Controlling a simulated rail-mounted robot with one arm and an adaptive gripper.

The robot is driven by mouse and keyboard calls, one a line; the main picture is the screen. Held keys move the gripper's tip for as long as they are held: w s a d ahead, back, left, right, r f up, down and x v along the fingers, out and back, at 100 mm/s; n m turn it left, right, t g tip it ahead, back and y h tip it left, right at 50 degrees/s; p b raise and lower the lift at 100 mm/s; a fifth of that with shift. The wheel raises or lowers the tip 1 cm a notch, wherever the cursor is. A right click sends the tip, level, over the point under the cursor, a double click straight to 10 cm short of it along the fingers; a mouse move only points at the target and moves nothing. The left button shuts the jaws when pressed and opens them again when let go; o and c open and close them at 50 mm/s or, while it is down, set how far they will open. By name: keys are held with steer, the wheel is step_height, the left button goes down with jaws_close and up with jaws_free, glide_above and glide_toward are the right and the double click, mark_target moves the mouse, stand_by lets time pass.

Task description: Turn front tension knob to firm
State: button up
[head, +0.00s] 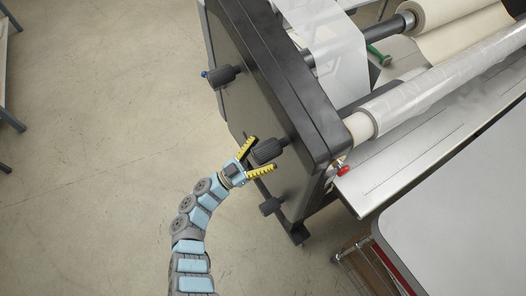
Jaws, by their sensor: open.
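The laminator's dark side panel (258,87) stands near the middle of the head view. Three black knobs stick out from it: an upper knob (222,76), a middle knob (267,150) and a lower knob (270,206). Which one is the front tension knob is not labelled in the picture. My gripper (264,156) is open, with its yellow-marked fingers spread on either side of the middle knob. Whether the fingers touch the knob cannot be told. Any firmness markings are too small to see.
A clear film roll (430,88) and a silver bed (410,147) lie right of the panel. A red knob (344,170) sits at the panel's corner. A grey-topped table (465,225) stands at lower right. The floor (90,180) at left is clear.

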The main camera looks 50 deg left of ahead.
steer(key=c, duration=1.2)
steer(key=shift+f+m+b, duration=0.1)
steer(key=shift+m+b, duration=0.2)
steer(key=shift+b, duration=0.05)
steer(key=m+h+b, duration=0.1)
steer(key=m+g+h+b, duration=0.1)
steer(key=m+b, duration=0.1)
steer(key=shift+f+b, duration=0.25)
steer(key=shift+b, duration=0.05)
steer(key=m+g+h+b, duration=0.1)
steer(key=m+b, duration=0.2)
steer(key=m, duration=0.1)
steer(key=shift+h+b, duration=0.3)
steer(key=shift+h, duration=0.1)
steer(key=m+b, duration=0.1)
steer(key=m, duration=0.1)
steer(key=m+g+h+b, duration=0.1)
steer(key=m+b, duration=0.1)
steer(key=shift+r+m+g+b, duration=0.1)
steer(key=shift+m+g+b, duration=0.2)
steer(key=shift+r+m+g+h+b, duration=0.2)
steer(key=shift+m+g+h+b, duration=0.15)
steer(key=shift+m+b, duration=0.85)
